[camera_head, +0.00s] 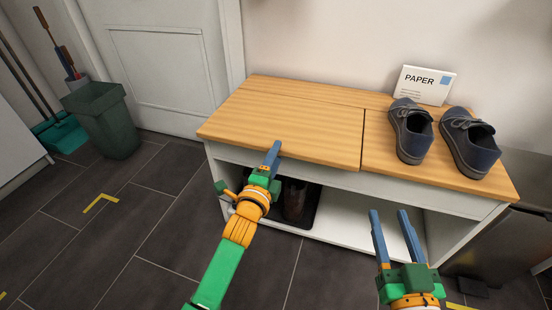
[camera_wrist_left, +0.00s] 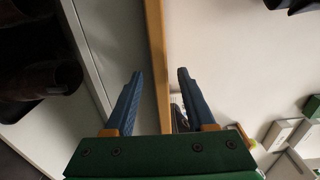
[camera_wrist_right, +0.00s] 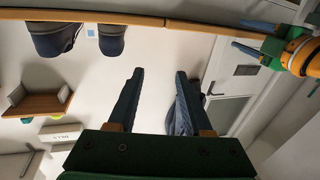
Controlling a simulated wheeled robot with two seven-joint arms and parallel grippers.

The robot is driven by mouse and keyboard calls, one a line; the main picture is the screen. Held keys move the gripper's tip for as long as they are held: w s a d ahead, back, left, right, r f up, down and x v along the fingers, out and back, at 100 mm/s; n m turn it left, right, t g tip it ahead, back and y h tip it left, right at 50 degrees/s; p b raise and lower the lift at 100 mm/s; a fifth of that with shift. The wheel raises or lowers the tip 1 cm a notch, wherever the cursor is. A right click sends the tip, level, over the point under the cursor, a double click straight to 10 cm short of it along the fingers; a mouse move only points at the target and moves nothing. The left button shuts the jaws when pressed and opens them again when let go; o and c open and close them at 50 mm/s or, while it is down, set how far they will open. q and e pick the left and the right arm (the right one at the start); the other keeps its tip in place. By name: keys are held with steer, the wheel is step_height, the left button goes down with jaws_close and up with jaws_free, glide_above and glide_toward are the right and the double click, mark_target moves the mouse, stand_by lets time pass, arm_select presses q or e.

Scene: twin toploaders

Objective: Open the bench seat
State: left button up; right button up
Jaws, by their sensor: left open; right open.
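The bench seat (camera_head: 285,122) is a wooden lid on the left of a white bench and lies flat, closed. My left gripper (camera_head: 274,150) is open at its front edge, near the middle. In the left wrist view the wooden edge (camera_wrist_left: 154,45) runs between the two fingers; I cannot tell whether they touch it. My right gripper (camera_head: 389,213) is open and empty, in front of the bench and lower right of the lid. In the right wrist view the bench's front edge (camera_wrist_right: 150,20) crosses the top.
Dark blue shoes (camera_head: 411,130) and a white box marked PAPER (camera_head: 424,84) stand on the fixed right part of the top. Dark footwear (camera_head: 296,200) sits on a tray below. A green bin (camera_head: 104,118) stands left. The floor in front is mostly clear.

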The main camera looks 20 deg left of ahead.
arm_select(q)
steer(key=shift+w, duration=0.35)
jaws_close()
arm_select(e)
step_height(320, 180, up, 2)
steer(key=shift+a+t+y, duration=0.1)
steer(key=shift+t+y, duration=0.2)
steer(key=shift+t, duration=0.2)
stand_by(0.7)
